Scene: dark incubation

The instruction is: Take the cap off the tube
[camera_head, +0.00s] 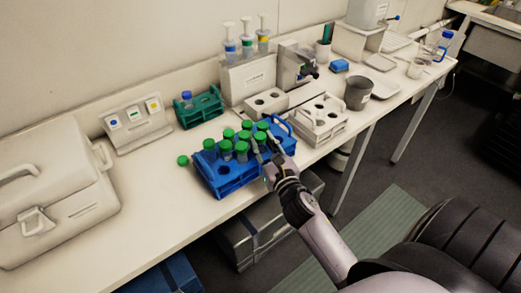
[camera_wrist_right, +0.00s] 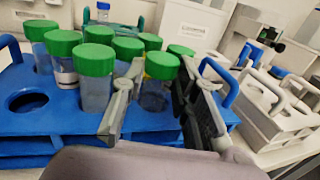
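A blue rack (camera_head: 228,180) stands at the table's front edge and holds several upright clear tubes with green caps (camera_head: 241,147). A green cap (camera_head: 183,160) shows on the table just left of the rack. My right gripper (camera_head: 266,145) is at the rack's right end. In the right wrist view its fingers (camera_wrist_right: 160,85) are spread apart, one on each side of a green-capped tube (camera_wrist_right: 162,66). The tube still stands in the rack (camera_wrist_right: 60,121). I cannot tell whether the fingers touch it. My left gripper is out of view.
A green rack with a blue-capped bottle (camera_head: 187,97) stands behind. White racks (camera_head: 318,123) and a grey cup (camera_head: 358,92) stand to the right. A large white case (camera_head: 55,200) fills the left.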

